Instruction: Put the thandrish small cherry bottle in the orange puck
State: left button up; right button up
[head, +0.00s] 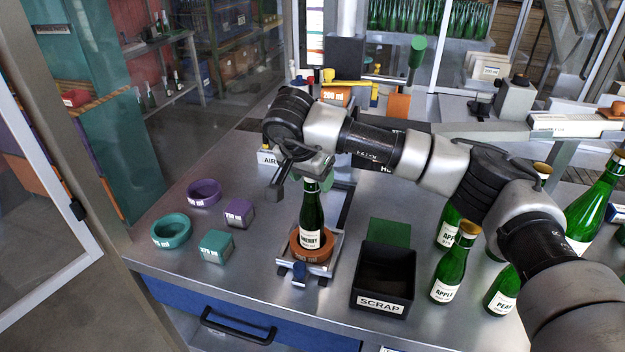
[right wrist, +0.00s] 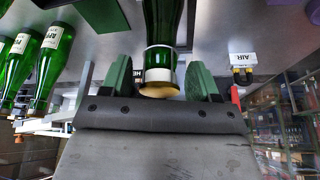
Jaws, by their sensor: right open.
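The small green cherry bottle (head: 311,215) stands upright in the orange puck (head: 322,251), which sits on a metal fixture (head: 292,266) on the bench. Its white label reads CHERRY. My right gripper (head: 303,175) is at the bottle's top, with its jaws open. In the right wrist view, the bottle (right wrist: 162,28) lies between the two green finger pads of my right gripper (right wrist: 160,80), with gaps on both sides. Its gold top points toward the palm. The puck is hidden in the right wrist view. My left gripper is not in view.
A black SCRAP bin (head: 382,304) stands right of the fixture, with apple and pear bottles (head: 448,270) beyond it. Teal (head: 171,231) and purple (head: 204,193) rings and matching blocks lie to the left. Bare bench lies between them and the fixture.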

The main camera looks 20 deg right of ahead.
jog(key=b+v, duration=0.2)
jog(key=v, duration=0.9)
